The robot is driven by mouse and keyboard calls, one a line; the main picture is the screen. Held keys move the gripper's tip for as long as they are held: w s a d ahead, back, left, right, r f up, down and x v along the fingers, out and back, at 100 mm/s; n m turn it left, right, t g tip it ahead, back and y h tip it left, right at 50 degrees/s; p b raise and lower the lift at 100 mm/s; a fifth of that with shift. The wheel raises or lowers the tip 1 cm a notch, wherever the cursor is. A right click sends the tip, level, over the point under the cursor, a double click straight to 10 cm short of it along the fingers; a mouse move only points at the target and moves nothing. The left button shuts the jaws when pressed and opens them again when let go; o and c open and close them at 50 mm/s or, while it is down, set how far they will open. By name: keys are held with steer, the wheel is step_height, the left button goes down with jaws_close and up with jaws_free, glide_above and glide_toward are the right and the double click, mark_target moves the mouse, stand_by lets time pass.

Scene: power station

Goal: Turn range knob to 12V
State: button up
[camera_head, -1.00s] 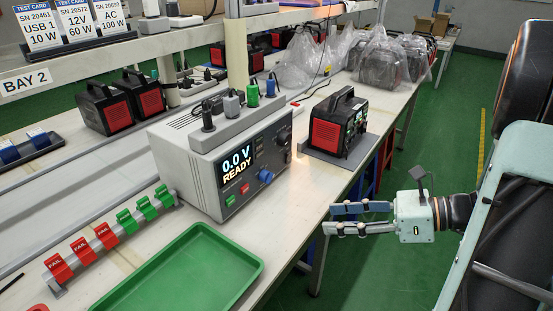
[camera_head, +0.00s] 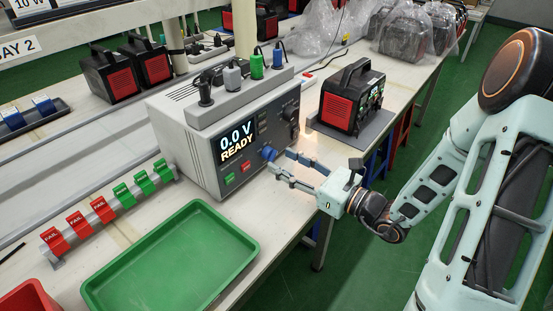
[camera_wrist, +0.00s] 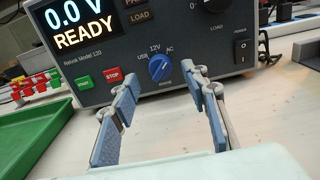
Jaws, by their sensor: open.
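The blue range knob (camera_wrist: 160,68) is on the dark front panel of the grey test unit (camera_head: 190,165). In the wrist view the labels USB, 12V and AC run around its top. I cannot tell surely which label its mark points at. The knob also shows in the head view (camera_head: 269,153). My gripper (camera_head: 281,161) is open, its fingertips close in front of the knob. In the wrist view the two fingers (camera_wrist: 162,82) stand to either side below the knob, with nothing between them. The display (camera_wrist: 77,27) reads 0.0 V and READY.
A green START-side button (camera_wrist: 83,83) and a red STOP button (camera_wrist: 113,75) sit left of the knob. A power switch (camera_wrist: 242,51) is to its right. A green tray (camera_head: 170,260) lies front left. A black-and-red power unit (camera_head: 350,98) stands right of the tester.

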mark_target(270, 154)
steer(key=shift+x, duration=1.7)
jaws_close()
